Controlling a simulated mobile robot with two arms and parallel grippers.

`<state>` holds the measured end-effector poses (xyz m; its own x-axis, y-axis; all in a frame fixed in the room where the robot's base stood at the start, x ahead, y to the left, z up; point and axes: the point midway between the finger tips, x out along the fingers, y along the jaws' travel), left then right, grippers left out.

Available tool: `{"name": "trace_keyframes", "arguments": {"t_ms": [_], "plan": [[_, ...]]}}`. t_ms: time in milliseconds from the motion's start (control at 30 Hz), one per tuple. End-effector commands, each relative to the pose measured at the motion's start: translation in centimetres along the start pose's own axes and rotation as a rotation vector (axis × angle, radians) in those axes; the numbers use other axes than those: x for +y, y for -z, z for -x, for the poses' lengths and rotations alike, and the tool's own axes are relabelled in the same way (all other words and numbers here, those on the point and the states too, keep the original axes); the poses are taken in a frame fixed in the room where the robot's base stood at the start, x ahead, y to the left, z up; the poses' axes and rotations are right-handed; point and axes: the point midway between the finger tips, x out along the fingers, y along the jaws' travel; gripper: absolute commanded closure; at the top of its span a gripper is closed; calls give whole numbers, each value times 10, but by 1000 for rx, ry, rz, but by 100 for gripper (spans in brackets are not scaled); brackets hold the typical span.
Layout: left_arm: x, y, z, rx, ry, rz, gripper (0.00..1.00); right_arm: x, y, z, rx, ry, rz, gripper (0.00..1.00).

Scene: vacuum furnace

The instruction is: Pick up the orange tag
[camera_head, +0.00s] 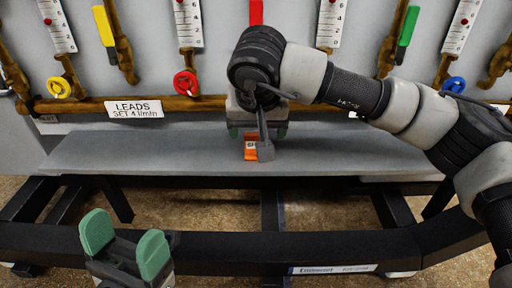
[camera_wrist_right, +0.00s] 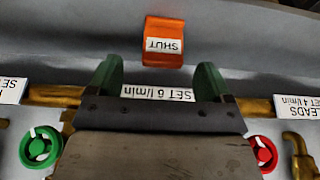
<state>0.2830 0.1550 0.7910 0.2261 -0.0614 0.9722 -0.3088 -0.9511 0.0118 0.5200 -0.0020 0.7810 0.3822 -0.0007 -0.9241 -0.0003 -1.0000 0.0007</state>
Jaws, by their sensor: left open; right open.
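The orange tag (camera_head: 249,153) lies on the grey shelf, partly hidden in the head view by a grey part of my right arm. In the right wrist view the orange tag (camera_wrist_right: 164,28) shows whole, with a white label reading SHUT. My right gripper (camera_head: 257,134) is open and empty above the shelf, close to the tag. In the right wrist view its green fingertips (camera_wrist_right: 160,76) are spread wider than the tag, which shows beyond them and roughly centred. My left gripper (camera_head: 125,246) is open and empty, low in front of the shelf.
The grey shelf (camera_head: 130,153) is otherwise clear. Behind it stands a panel with a brown pipe, red valve knob (camera_head: 186,83), yellow knob (camera_head: 59,87), blue knob (camera_head: 453,84) and gauges. A LEADS label (camera_head: 134,108) is on the pipe. A black frame rail (camera_head: 240,247) runs in front.

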Motion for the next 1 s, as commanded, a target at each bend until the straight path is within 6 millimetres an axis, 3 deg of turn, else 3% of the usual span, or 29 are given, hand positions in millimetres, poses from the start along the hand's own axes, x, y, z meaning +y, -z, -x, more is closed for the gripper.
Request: {"name": "trace_keyframes", "arguments": {"t_ms": [267, 533, 800, 1000], "plan": [[0, 2, 9, 33, 0, 2, 24, -1, 0, -21, -1, 1, 1, 19], [0, -2, 26, 32, -1, 2, 24, -3, 2, -60, -1, 0, -1, 19], [0, -2, 26, 31, -1, 2, 24, -3, 4, -62, 1, 1, 0, 19], [0, -2, 26, 30, -1, 2, 24, -3, 4, -62, 1, 1, 0, 50]]}}
